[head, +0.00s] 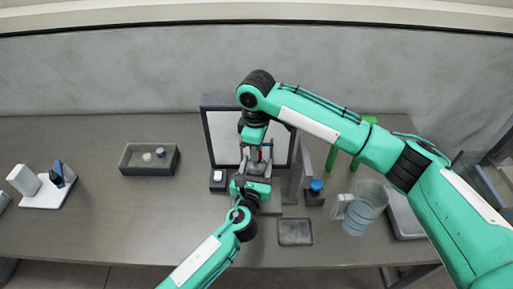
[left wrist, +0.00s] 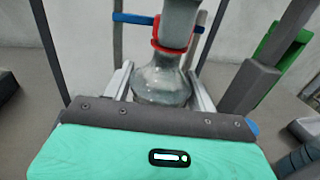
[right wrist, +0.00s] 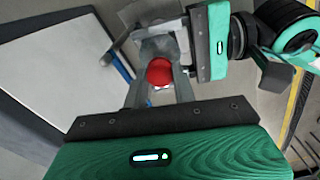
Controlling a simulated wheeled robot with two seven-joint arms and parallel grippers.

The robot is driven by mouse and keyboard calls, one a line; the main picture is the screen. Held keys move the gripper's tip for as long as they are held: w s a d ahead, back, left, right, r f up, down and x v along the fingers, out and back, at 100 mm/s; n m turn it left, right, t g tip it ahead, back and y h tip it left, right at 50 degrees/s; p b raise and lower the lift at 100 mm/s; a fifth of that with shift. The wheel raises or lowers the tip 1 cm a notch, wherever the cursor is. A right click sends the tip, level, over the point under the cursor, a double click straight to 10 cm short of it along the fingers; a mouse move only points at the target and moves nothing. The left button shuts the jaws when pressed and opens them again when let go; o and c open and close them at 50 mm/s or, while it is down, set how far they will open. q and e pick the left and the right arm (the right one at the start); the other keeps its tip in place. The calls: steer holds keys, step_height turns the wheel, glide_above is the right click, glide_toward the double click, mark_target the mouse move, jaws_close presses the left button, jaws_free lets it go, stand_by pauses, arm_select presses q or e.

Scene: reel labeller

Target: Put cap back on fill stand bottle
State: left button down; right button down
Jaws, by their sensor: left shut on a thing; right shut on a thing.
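A clear glass bottle (left wrist: 160,82) stands upright between the fingers of my left gripper (left wrist: 160,92), which is shut on it. In the head view the bottle is mostly hidden by both grippers (head: 255,160). A red cap (right wrist: 160,71) sits between the fingertips of my right gripper (right wrist: 160,80), which is shut on it from above. In the left wrist view red (left wrist: 168,47) shows at the bottle's neck, under a grey finger. The cap is over the neck; I cannot tell whether it is fully seated.
A white panel in a dark frame (head: 222,134) stands close behind the grippers. A dark square pad (head: 294,232) lies in front.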

steer(key=m, duration=0.3)
steer(key=shift+m, duration=0.3)
steer(key=m, duration=0.4)
steer(key=c, duration=1.1)
jaws_free()
steer(key=shift+o, duration=0.2)
steer(key=shift+r, duration=0.1)
step_height(320, 180, up, 12)
arm_select(q)
steer(key=shift+c, duration=1.9)
jaws_free()
steer(key=shift+s, duration=0.1)
